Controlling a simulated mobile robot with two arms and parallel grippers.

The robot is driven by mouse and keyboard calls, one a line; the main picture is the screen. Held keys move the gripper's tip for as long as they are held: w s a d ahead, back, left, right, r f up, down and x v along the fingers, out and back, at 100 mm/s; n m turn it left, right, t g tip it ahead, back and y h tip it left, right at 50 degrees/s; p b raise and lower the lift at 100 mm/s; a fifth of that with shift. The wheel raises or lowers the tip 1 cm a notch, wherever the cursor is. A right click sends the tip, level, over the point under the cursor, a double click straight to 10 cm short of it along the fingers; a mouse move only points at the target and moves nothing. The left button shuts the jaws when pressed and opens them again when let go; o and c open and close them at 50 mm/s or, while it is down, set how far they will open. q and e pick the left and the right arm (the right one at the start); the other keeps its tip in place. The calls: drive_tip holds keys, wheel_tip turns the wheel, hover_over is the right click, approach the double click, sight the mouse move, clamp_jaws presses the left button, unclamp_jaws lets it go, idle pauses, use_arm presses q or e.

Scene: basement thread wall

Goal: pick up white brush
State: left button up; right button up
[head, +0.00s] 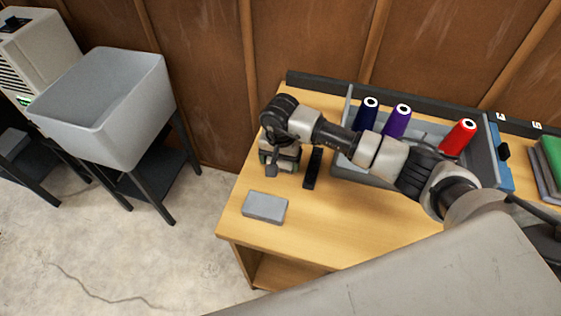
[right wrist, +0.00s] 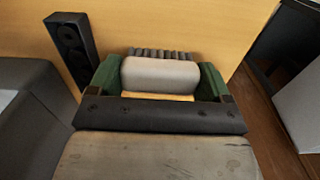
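The white brush (right wrist: 160,75) shows in the right wrist view as a pale rounded block with dark bristles along its upper side. The green-padded fingers of my right gripper (right wrist: 160,82) stand on either side of it. No clear gap shows between the pads and the brush, but I cannot tell whether they press on it. In the head view my right gripper (head: 279,162) points down at the left part of the wooden table, and the brush is mostly hidden there. My left gripper is not in view.
A black block (head: 313,167) stands close beside my right gripper. A grey box (head: 265,207) lies near the table's front-left edge. A grey bin (head: 350,108) holds blue, purple and red thread spools behind my arm. A grey sink (head: 110,120) stands left.

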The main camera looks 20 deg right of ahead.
drive_tip(key=shift+r, duration=0.15)
wheel_tip(320, 180, up, 10)
drive_tip(key=shift+f+b, duration=0.1)
drive_tip(key=shift+b, duration=0.6)
